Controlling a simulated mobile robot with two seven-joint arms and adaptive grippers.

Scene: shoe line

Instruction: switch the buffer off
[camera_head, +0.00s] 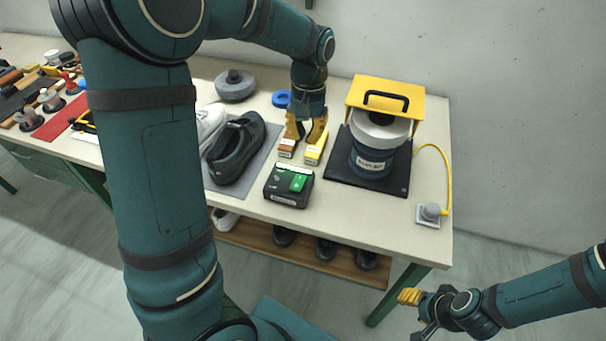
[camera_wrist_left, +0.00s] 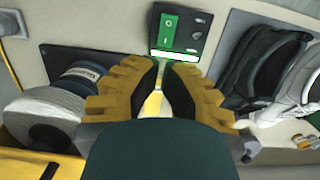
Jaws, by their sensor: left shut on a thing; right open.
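The buffer (camera_head: 372,158) has a grey wheel and a yellow hood and stands on a black base; it also shows in the left wrist view (camera_wrist_left: 82,80). A black switch box (camera_head: 287,200) with a green button (camera_head: 298,183) lies at the table's front, with the green part also in the left wrist view (camera_wrist_left: 168,28). My left gripper (camera_head: 305,138) is behind the switch box, shut on what appears to be a small yellow box (camera_head: 315,152); its fingers hide much of the contact. My right gripper (camera_head: 412,315) is open, off the table's front right.
A brown box (camera_head: 287,148) is beside the left gripper.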

